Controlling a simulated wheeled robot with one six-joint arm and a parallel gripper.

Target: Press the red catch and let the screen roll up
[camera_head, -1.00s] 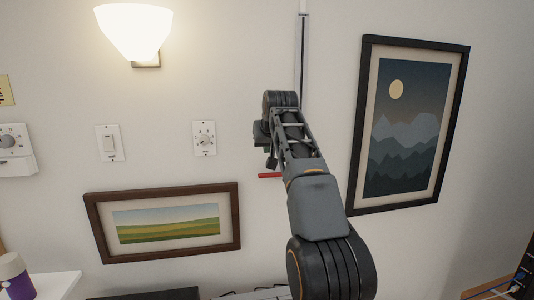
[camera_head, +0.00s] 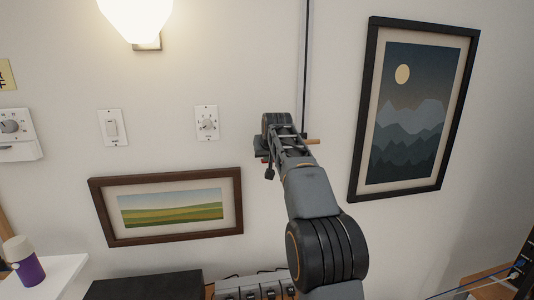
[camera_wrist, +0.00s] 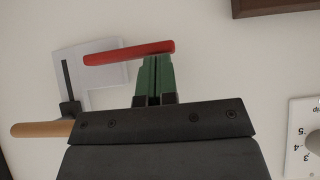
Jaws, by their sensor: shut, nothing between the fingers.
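The red catch (camera_wrist: 130,52) is a short bar across a pale wall plate (camera_wrist: 80,58) in the wrist view. My gripper (camera_wrist: 152,62) is shut and empty, its green fingertips at the bar's right end; I cannot tell if they touch it. A wooden handle (camera_wrist: 42,129) with a dark stem sticks out beside a dark slot in the plate. In the head view the handle (camera_head: 313,141) shows right of my gripper (camera_head: 262,152), and only a sliver of the red catch (camera_head: 265,160) is visible. The dark vertical line (camera_head: 305,60) runs up the wall above. No screen is recognisable.
A landscape picture (camera_head: 168,205) hangs lower left, a mountain picture (camera_head: 412,110) right. A lit lamp (camera_head: 138,15) is above; a black box (camera_head: 145,286) stands below.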

